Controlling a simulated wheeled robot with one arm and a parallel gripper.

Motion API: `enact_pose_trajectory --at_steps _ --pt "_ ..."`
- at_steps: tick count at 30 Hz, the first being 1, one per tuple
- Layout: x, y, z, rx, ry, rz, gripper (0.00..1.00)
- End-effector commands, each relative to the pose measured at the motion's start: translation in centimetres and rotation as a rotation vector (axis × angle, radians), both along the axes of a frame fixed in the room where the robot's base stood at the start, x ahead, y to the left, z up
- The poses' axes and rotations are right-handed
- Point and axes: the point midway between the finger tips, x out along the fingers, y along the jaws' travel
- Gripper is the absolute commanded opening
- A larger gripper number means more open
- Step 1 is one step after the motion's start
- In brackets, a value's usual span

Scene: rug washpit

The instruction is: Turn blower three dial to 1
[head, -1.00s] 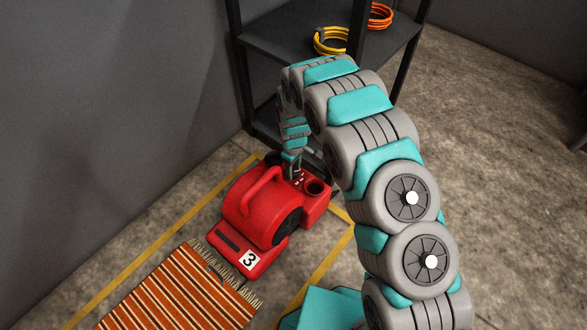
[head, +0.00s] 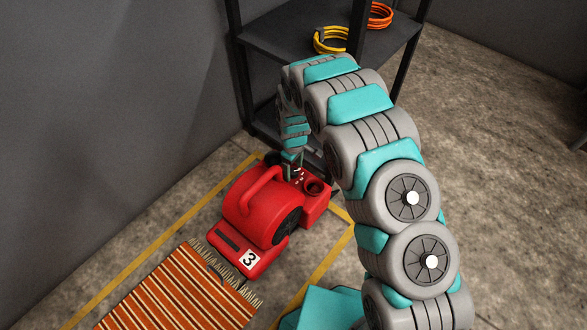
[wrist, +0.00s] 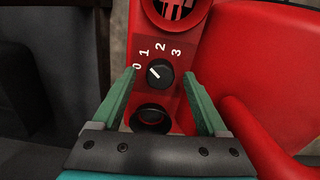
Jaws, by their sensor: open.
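The red blower (head: 262,212) marked 3 stands on the floor beside the rug. Its black dial (wrist: 160,73) shows in the wrist view, with the figures 0, 1, 2 and 3 around its upper side. The white mark on the dial points up and left, roughly between 0 and 1. My gripper (wrist: 158,78) is open, with one green finger on each side of the dial and visible gaps to it. In the head view my gripper (head: 293,168) is over the blower's far end and partly hidden by my arm.
A dark round socket (wrist: 152,117) lies just below the dial. The blower's red handle (head: 262,192) rises beside the panel. A black shelf (head: 290,45) with coiled cables stands behind. A striped rug (head: 180,290) lies in front.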

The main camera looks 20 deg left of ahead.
Motion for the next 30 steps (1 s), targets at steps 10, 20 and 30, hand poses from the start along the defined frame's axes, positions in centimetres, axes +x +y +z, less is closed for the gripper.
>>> enact_pose_trajectory --at_steps 10,20,30 --pt "0.0 0.0 4.4 0.001 -0.001 0.0 0.76" --pt "0.0 0.0 7.4 0.0 0.0 0.0 0.76" --pt "0.0 0.0 7.4 -0.001 0.001 0.0 0.76"
